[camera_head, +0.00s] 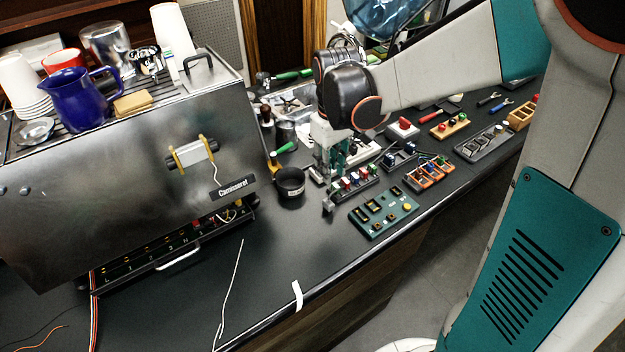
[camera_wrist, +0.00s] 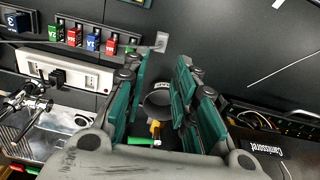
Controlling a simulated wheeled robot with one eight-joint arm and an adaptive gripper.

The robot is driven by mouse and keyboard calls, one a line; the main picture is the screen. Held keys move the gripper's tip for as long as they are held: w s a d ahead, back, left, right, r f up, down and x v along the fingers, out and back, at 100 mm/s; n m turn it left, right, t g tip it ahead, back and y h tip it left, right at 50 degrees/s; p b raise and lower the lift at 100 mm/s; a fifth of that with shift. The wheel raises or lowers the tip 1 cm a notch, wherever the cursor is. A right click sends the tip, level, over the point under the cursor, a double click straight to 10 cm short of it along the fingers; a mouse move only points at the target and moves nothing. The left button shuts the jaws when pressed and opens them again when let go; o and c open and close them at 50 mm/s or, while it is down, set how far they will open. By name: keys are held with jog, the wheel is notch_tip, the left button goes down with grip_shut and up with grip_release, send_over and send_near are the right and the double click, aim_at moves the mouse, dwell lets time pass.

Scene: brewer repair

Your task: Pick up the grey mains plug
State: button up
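My gripper (camera_head: 335,175) points down over the dark worktop, beside the rack of coloured blocks. In the wrist view my gripper (camera_wrist: 160,75) is open, with its teal fingers apart and nothing held between them. A small grey block-like piece (camera_head: 328,206) lies at the near left end of the rack. It also shows in the wrist view (camera_wrist: 160,42), beyond the fingertips. It may be the grey mains plug, but its shape is too small to be sure. A white socket strip (camera_wrist: 90,78) holds a black plug (camera_wrist: 57,77).
A black round basket (camera_head: 289,182) with a yellow and green handle stands left of my gripper. The coloured block rack (camera_head: 355,188) and a green panel (camera_head: 383,213) are close by. The steel coffee machine (camera_head: 120,180) fills the left. The front worktop is mostly clear, with loose wires.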

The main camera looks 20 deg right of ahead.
aim_at(328, 201)
notch_tip(328, 201, down, 13)
jog(key=b, duration=0.4)
jog(key=shift+f, duration=0.2)
jog(key=shift+s+r, duration=0.1)
grip_shut()
